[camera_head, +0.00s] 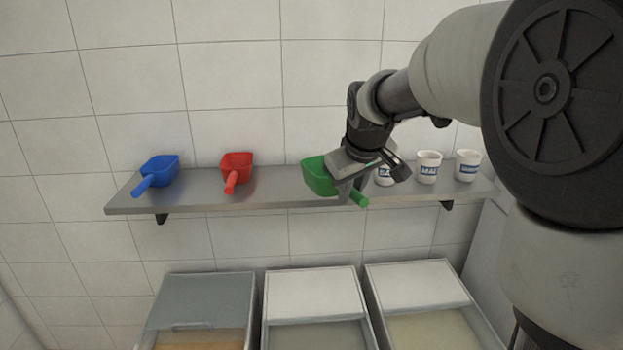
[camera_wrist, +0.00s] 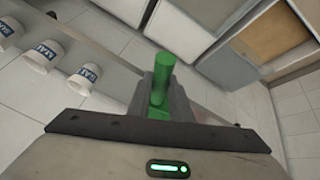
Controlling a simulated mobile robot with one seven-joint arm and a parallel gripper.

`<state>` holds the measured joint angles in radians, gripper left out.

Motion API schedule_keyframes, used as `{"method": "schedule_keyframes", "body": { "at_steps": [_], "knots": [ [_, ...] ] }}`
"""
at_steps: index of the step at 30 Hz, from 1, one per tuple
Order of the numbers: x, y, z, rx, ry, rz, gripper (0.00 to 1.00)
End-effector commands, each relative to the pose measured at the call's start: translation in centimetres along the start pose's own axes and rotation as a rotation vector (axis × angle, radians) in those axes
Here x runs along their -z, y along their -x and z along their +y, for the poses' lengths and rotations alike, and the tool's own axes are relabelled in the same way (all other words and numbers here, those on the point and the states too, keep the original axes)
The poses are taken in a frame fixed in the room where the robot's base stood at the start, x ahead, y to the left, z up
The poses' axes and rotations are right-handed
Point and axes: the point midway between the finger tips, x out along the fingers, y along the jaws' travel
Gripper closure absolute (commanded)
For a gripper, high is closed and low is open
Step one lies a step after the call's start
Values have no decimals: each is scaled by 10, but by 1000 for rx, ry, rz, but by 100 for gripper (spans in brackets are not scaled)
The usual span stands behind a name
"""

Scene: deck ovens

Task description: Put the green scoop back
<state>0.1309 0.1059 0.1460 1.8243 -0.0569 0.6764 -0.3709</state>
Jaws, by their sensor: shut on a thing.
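The green scoop (camera_head: 317,176) is at the right half of the wall shelf (camera_head: 270,190), its bowl to the left and its handle pointing down and right past the front edge. My gripper (camera_head: 352,190) is shut on its handle from above. In the wrist view the green handle (camera_wrist: 158,82) sticks out between the fingers (camera_wrist: 160,103); the bowl is mostly hidden there. I cannot tell whether the scoop touches the shelf or hangs just above it.
A blue scoop (camera_head: 159,173) and a red scoop (camera_head: 236,170) lie on the shelf to the left. White cups (camera_head: 428,167) stand close to the right of my gripper, one partly hidden behind it. Three bins (camera_head: 312,296) stand below. The shelf between the red and green scoops is clear.

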Motion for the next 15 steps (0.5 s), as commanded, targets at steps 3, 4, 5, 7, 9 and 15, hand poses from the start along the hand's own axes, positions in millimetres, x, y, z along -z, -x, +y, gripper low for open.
{"method": "schedule_keyframes", "body": {
  "at_steps": [3, 4, 5, 7, 9, 15],
  "knots": [
    [14, 0, 3, 15, 27, 5, 100],
    [19, -1, 5, 16, 29, 5, 100],
    [24, -4, 7, 17, 30, 4, 100],
    [38, -13, 13, 17, 30, 5, 100],
    [53, -23, 20, 17, 29, 4, 100],
    [96, -51, 38, 16, 29, 4, 100]
  ]
}}
